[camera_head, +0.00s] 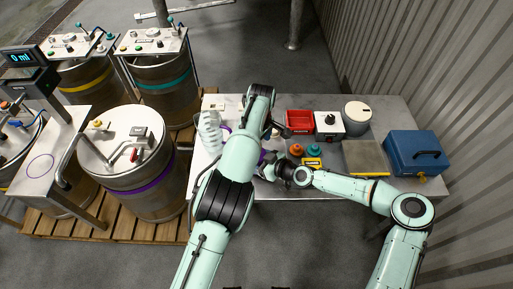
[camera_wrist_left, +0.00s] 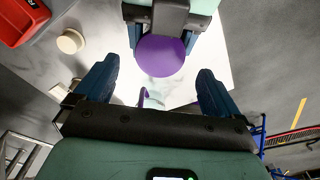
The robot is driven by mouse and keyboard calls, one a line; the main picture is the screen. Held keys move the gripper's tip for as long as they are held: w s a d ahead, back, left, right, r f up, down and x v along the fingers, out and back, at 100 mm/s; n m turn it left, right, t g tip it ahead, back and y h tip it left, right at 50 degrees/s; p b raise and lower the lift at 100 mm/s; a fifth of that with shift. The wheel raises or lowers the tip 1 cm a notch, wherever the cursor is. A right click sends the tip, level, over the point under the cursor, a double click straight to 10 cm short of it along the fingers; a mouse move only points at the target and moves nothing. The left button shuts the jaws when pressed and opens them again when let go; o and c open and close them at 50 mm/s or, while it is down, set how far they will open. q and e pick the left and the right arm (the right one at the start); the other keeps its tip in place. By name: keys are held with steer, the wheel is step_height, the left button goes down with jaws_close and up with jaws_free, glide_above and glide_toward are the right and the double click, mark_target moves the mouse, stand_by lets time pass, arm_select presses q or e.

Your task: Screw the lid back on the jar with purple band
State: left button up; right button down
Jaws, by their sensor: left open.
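In the left wrist view, a round purple lid (camera_wrist_left: 161,55) sits between the blue fingers of my right gripper (camera_wrist_left: 162,38), which appears shut on it. Beyond the lid, a pale, clear shape with a curved purple edge (camera_wrist_left: 142,96) shows partly, likely the jar with its band; the lid hides much of it. My left gripper (camera_wrist_left: 158,76) is open and empty, its fingers spread on either side of this spot. In the head view, my left arm covers the left gripper and most of the jar. My right gripper (camera_head: 270,167) reaches in from the right, beside that arm.
The metal table (camera_head: 383,188) holds a red bin (camera_head: 299,121), a white box with a black knob (camera_head: 329,124), a white round canister (camera_head: 357,118), orange (camera_head: 295,149) and teal (camera_head: 314,150) pieces, and a blue toolbox (camera_head: 415,150). Clear stacked cups (camera_head: 209,132) and steel drums (camera_head: 130,155) are left.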

arm_select(q)
steer(key=shift+r, duration=0.3)
steer(key=shift+c, duration=0.4)
steer(key=shift+s+r+n, duration=0.1)
steer(key=shift+r+n, duration=1.6)
steer(key=shift+f, duration=0.1)
steer(key=shift+a+f, duration=0.1)
steer(key=shift+f, duration=3.8)
